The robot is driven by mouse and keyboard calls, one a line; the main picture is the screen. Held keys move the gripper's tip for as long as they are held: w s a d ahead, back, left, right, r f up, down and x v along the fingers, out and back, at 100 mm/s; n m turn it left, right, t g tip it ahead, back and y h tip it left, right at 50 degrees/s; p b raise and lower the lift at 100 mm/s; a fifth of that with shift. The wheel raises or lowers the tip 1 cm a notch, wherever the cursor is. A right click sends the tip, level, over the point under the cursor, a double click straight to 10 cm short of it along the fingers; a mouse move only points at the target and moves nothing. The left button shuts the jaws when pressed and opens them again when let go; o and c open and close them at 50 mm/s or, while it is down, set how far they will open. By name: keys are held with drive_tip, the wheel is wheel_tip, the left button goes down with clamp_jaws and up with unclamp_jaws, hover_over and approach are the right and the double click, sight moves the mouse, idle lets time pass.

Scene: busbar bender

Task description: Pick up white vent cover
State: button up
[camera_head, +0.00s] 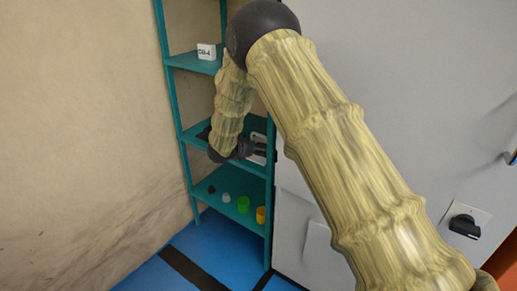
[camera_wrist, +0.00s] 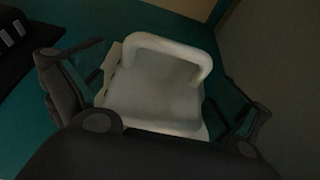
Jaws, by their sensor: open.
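The white vent cover (camera_wrist: 160,90) has a raised loop-shaped handle and fills the middle of the wrist view. In the head view a white piece (camera_head: 258,142), seemingly the same cover, shows on the middle shelf, partly hidden by my gripper (camera_head: 262,151). In the wrist view my gripper (camera_wrist: 165,84) is open, with one dark finger on each side of the cover. The fingers look apart from it, though contact is hard to judge. The cover's near edge is hidden by the gripper body.
A teal shelf rack (camera_head: 183,128) stands between the beige wall and a grey cabinet (camera_head: 420,80). A white labelled block (camera_head: 206,51) sits on the upper shelf. The lower shelf holds a green cup (camera_head: 243,204), a yellow cup (camera_head: 261,214) and small pieces. A dark object (camera_wrist: 14,38) lies left of the cover.

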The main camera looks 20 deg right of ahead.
drive_tip(key=c, duration=1)
